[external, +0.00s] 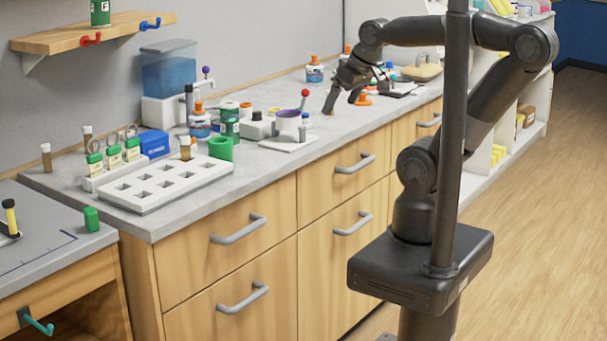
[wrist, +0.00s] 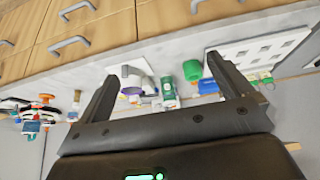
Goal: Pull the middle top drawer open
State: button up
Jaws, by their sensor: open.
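The middle top drawer (external: 326,187) is wooden and flush with the cabinet front in the external view. Its grey bar handle (external: 355,163) faces outward. In the wrist view, which is turned over, this handle (wrist: 68,42) shows at the upper left, below a lower drawer's handle. My gripper (external: 341,103) is open above the countertop, behind and higher than the drawer front. Its two fingers (wrist: 160,68) stand wide apart in the wrist view with nothing held between them. The gripper is apart from the handle.
The grey countertop (external: 240,180) holds a white rack (external: 152,200), a purple-rimmed cup (external: 288,121), a green cylinder (external: 221,149) and several bottles. Left (external: 238,228) and right (external: 428,121) top handles flank the middle one. Open floor (external: 545,220) lies in front of the cabinets.

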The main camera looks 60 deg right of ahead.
jog(key=c, duration=0.4)
jog(key=shift+w+f+g, duration=0.15)
jog(key=shift+f+g, duration=0.15)
jog(key=shift+f, duration=0.1)
jog(key=c, duration=0.3)
jog(key=w+f+g+y, duration=0.1)
jog(key=w+f+m+g+y, duration=0.1)
jog(key=f, duration=0.1)
jog(key=w+d+f+y, duration=0.1)
jog(key=f, duration=0.1)
jog(key=shift+m+g, duration=0.3)
jog(key=shift+g, duration=0.1)
jog(key=c, duration=0.5)
jog(key=w+d+f+m+t+y, duration=0.5)
jog(key=w+d+f+m+y, duration=0.35)
jog(key=d, duration=0.55)
jog(key=m+t+h, duration=0.8)
jog(key=t+h, duration=0.1)
jog(key=h, duration=0.3)
send_near(364, 165)
jog(key=shift+y, duration=0.25)
jog(key=w, duration=0.3)
jog(key=w+f, duration=0.1)
jog(key=w, duration=0.7)
jog(key=shift+d+f, duration=0.1)
jog(key=shift+f, duration=0.3)
